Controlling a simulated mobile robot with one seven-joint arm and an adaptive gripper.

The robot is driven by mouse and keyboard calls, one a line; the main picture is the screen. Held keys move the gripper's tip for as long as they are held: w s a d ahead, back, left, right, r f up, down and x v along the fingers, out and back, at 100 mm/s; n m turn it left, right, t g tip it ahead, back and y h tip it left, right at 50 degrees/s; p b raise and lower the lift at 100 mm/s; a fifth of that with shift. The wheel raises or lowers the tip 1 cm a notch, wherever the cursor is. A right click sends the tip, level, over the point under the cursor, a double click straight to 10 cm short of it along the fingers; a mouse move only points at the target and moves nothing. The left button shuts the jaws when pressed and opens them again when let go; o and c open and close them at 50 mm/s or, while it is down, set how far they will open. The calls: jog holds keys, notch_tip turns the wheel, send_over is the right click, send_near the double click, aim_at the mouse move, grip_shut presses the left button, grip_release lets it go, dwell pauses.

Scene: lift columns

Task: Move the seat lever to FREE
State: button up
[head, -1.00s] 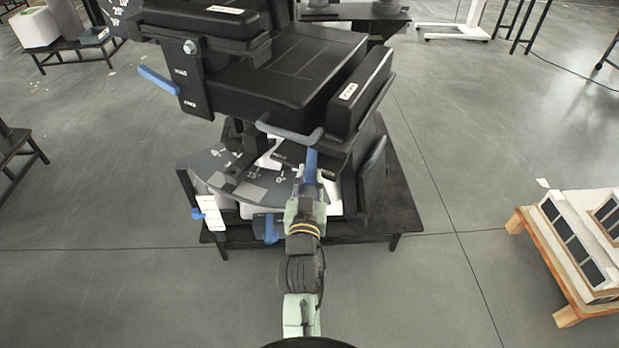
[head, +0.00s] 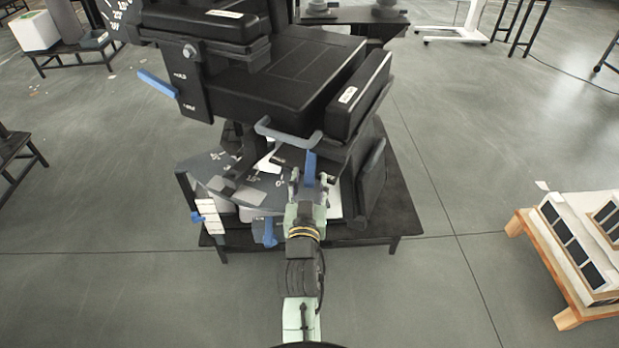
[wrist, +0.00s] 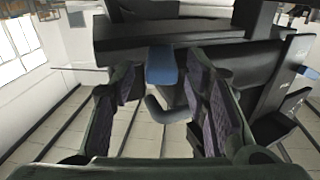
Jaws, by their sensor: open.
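A black seat on a column carries a side panel (head: 191,82) with two small labels, the upper seeming to read HOLD and the lower FREE. A blue lever (head: 157,84) sticks out left from this panel, nearer the upper label. My gripper (head: 311,182) is far right of that panel, open at a second blue lever (head: 310,168) under the seat front. In the wrist view this blue piece (wrist: 161,65) shows between and beyond the open fingers (wrist: 166,105), with a gap on each side. I cannot tell whether they touch it.
A grey-blue U-shaped handle (head: 288,133) lies just above my gripper. A graduated dial plate (head: 245,183) and more blue levers (head: 268,232) are below left. A black armrest-like pad (head: 358,95) is at the right. Floor in front is clear; a wooden pallet (head: 565,270) stands far right.

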notch_tip(320, 180, up, 10)
dwell(0.4)
dwell(0.6)
